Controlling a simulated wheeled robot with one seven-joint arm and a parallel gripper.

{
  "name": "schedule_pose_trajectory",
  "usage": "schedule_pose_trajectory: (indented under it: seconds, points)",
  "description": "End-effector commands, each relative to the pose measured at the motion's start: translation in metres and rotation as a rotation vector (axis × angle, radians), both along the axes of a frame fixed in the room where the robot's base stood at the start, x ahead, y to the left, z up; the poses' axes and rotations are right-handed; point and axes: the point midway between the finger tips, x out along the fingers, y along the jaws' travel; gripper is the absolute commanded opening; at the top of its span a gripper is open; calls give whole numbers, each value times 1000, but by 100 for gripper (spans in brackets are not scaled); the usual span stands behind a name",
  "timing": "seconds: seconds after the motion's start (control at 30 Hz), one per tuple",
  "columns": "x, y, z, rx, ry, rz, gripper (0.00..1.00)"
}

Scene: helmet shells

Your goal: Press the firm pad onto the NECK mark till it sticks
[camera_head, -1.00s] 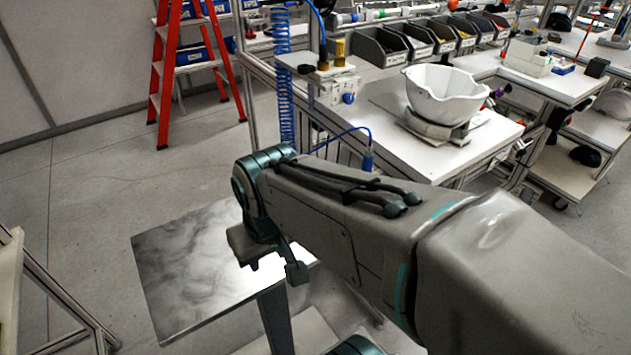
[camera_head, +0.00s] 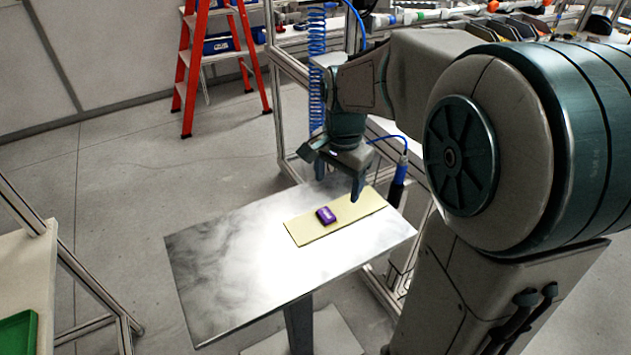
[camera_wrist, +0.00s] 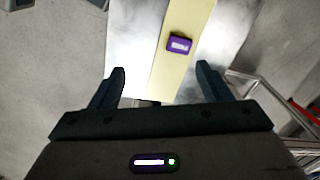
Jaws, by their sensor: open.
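A small purple pad (camera_head: 326,215) with a pale label lies on a pale yellow strip (camera_head: 300,234). I cannot tell from its look whether it is the firm one. The wrist view shows the purple pad (camera_wrist: 180,44) ahead of the fingertips, slightly right of the middle between them. My gripper (camera_head: 335,176) is open and empty, above the far part of the strip and apart from the pad. Its two spread fingers (camera_wrist: 161,68) show in the wrist view. The helmet shell and the NECK mark are not visible now; my arm covers much of the right side.
The strip lies on a shiny metal plate (camera_head: 215,265) on a post. A blue cable with a plug (camera_head: 400,175) hangs by the bench frame at right. A red ladder (camera_head: 187,75) stands behind. A table with a green tray (camera_head: 18,330) is at lower left.

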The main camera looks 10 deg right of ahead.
Motion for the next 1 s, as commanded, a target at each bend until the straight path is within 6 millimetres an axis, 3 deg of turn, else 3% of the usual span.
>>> schedule_pose_trajectory:
  seconds: [0.1,0.3,0.47,0.8,1.0]
  points:
    - [30,0,-3,3,41,-168,71]
    - [54,0,-12,0,72,-331,71]
    - [58,0,-28,-2,80,-361,71]
    - [57,0,-89,-1,78,-358,71]
    - [58,1,-102,-1,77,-357,71]
